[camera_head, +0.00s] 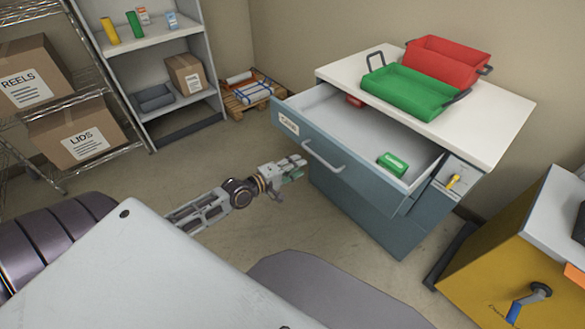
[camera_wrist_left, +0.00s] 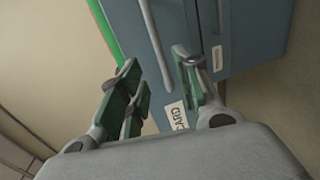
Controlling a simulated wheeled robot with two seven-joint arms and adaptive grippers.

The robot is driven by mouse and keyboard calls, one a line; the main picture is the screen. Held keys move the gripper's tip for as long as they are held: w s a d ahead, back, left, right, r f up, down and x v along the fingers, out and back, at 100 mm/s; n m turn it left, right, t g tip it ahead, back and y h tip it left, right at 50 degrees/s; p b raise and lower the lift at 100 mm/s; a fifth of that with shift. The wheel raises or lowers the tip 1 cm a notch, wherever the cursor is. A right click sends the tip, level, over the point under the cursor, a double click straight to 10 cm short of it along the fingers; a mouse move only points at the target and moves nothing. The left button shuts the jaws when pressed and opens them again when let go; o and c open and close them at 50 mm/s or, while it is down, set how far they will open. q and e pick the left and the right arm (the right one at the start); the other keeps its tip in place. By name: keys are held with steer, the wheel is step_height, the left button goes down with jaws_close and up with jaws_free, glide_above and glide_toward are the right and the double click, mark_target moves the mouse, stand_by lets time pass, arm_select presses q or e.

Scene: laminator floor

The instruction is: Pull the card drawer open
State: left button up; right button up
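The card drawer (camera_head: 352,163) stands pulled out of the blue-grey cabinet, its inside showing in the head view. Its front has a pale bar handle (camera_head: 322,158) and a label (camera_head: 288,123); the label reads CARD in the wrist view (camera_wrist_left: 177,117). A green box (camera_head: 393,164) lies inside at the right, and a small red thing (camera_head: 355,101) is at the back. My left gripper (camera_head: 294,169) is beside the drawer front, left of and below the handle. In the wrist view its green-padded fingers (camera_wrist_left: 160,95) are apart, with nothing held between them. My right gripper is out of view.
The cabinet top (camera_head: 484,138) carries a green tray (camera_head: 410,92) and a red tray (camera_head: 445,62). A yellow machine (camera_head: 500,262) stands at the right. Shelves with boxes (camera_head: 86,134) stand at the left.

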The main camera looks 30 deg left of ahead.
arm_select(q)
steer(key=shift+s+a+r, duration=0.1)
steer(key=shift+s+a, duration=0.1)
steer(key=shift+s, duration=0.35)
stand_by(0.4)
